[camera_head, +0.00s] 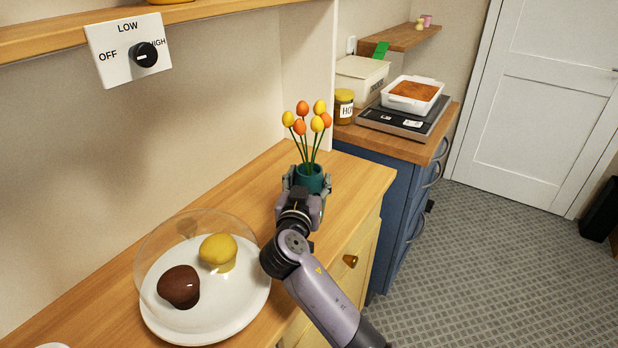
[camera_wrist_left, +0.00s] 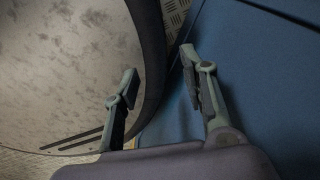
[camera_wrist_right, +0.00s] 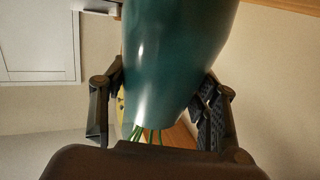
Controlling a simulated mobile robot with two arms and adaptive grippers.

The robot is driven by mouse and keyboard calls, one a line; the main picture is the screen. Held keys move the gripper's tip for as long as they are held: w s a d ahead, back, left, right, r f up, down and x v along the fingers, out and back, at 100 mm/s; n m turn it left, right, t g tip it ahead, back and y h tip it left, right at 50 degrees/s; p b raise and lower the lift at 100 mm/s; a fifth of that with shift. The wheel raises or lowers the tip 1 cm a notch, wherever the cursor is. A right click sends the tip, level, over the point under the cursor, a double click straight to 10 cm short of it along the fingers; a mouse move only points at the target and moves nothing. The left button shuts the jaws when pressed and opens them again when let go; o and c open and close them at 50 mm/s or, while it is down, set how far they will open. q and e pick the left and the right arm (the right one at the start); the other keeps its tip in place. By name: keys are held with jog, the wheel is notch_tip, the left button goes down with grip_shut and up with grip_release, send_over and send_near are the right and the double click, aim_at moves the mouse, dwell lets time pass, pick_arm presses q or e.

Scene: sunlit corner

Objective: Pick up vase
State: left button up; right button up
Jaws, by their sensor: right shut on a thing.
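A teal vase (camera_head: 311,179) with several orange and yellow tulips (camera_head: 306,121) stands upright toward the far end of the wooden counter. My right gripper (camera_head: 306,186) is shut on the vase, a finger on each side. In the right wrist view the vase (camera_wrist_right: 172,60) fills the space between the fingers, with green stems below it. I cannot tell whether its base touches the counter. My left gripper (camera_wrist_left: 168,88) shows only in the left wrist view; its fingers are apart with nothing between them.
A white plate (camera_head: 205,325) under a clear dome holds a brown and a yellow muffin left of my right arm. A blue cabinet with a scale (camera_head: 405,121), baking dish and jar (camera_head: 344,106) stands behind. A dial panel (camera_head: 128,50) hangs on the wall.

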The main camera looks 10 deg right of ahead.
grip_shut()
jog(key=shift+d+r, duration=0.1)
jog(key=shift+r, duration=0.1)
